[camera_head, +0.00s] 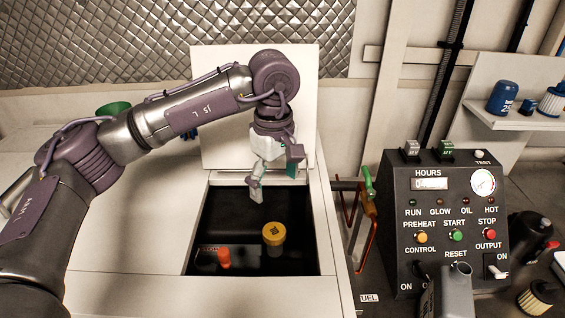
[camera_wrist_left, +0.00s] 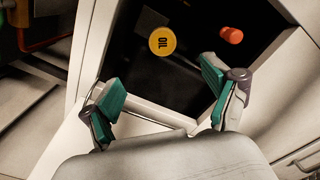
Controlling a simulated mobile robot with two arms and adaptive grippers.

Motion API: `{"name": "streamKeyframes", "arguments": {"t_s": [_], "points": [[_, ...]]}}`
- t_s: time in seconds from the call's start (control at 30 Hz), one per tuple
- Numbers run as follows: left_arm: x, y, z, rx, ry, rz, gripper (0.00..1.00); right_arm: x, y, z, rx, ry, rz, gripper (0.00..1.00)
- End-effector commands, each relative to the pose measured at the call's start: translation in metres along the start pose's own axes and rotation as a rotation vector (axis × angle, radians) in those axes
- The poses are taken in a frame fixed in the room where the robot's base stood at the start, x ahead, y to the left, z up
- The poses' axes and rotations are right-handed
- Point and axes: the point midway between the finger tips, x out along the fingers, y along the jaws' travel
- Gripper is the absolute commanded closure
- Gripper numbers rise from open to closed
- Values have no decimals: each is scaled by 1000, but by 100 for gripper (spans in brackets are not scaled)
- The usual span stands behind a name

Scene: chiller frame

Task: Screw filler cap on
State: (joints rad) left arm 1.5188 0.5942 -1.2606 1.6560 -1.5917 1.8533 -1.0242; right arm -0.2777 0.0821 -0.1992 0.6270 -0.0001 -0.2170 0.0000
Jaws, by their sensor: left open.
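The yellow filler cap (camera_head: 273,234) stands upright in the dark open bay, with a dark mark on its top. In the left wrist view the cap (camera_wrist_left: 162,41) shows the letters OIL. My left gripper (camera_head: 272,182) is open and empty above the back of the bay, apart from the cap. In the left wrist view, its green-padded fingers (camera_wrist_left: 163,88) are spread wide, and the cap lies beyond them. My right gripper is not in view.
An orange-red knob (camera_head: 224,258) stands left of the cap in the bay. A pale raised lid (camera_head: 310,100) stands behind the opening (camera_head: 327,225). A control box (camera_head: 445,215) and red-orange handles (camera_head: 364,220) are to the right. The pale top at left (camera_head: 130,220) is largely clear.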

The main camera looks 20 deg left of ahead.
Motion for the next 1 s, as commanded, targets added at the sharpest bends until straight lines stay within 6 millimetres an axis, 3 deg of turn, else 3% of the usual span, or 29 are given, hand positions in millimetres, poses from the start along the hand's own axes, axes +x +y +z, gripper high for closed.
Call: {"name": "streamKeyframes", "arguments": {"t_s": [0.13, 0.3, 0.7, 1.0], "points": [[14, -1, 0, -1, -1, -6, 13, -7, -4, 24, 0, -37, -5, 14], [43, -1, 0, 0, -1, -7, 13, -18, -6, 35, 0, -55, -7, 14], [116, -1, 0, 0, -2, -4, 13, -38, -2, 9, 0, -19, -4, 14], [136, -1, 0, 0, -1, -2, 13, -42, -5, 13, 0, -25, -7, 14]]}}
